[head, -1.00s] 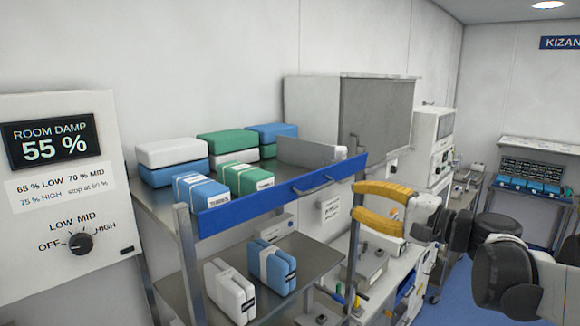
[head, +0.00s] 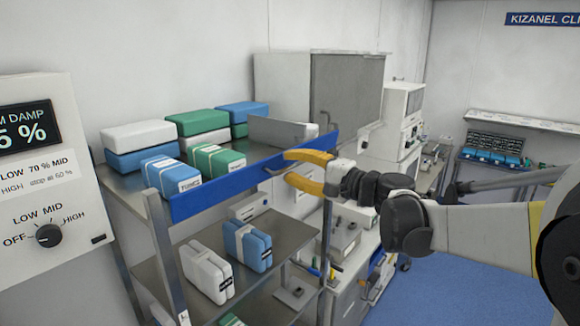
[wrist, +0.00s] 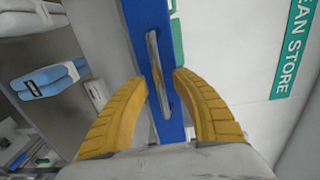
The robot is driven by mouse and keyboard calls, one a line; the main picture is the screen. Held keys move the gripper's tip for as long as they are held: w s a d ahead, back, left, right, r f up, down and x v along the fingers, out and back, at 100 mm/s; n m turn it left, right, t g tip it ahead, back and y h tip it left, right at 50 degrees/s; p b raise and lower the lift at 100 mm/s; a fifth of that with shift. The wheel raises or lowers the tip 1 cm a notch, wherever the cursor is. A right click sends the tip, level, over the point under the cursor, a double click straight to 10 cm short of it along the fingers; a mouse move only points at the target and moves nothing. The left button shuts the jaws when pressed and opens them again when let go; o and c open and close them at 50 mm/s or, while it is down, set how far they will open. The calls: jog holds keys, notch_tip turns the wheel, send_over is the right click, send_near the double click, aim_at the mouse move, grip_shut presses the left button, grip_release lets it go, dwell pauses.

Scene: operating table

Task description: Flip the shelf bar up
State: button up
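The blue shelf bar (head: 215,192) runs along the front edge of the top shelf (head: 122,180), with a silver pull handle near its right end. The handle (wrist: 157,75) is seen close up in the wrist view, on the blue bar (wrist: 148,30). My gripper (head: 287,167) has yellow fingers and is open at the handle. In the wrist view its fingers (wrist: 160,78) stand apart on either side of the bar and handle, with nothing gripped. I cannot tell whether the fingertips touch the bar.
Blue, white and green packs (head: 215,158) sit behind the bar on the top shelf. More packs (head: 205,270) stand on the lower shelf. A damp panel with a knob (head: 49,235) is at the left. Blue floor (head: 440,270) is open at the right.

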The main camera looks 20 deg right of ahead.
grip_shut()
jog(key=shift+w+a+r+g+h+p, duration=0.15)
jog(key=shift+w+r+g+h+p, duration=0.25)
jog(key=shift+p, duration=0.45)
jog(key=shift+w+a+g+h+p, duration=0.15)
jog(key=shift+g+h+p, duration=0.2)
jog(key=shift+g, duration=0.25)
grip_release()
jog(key=shift+s, duration=0.25)
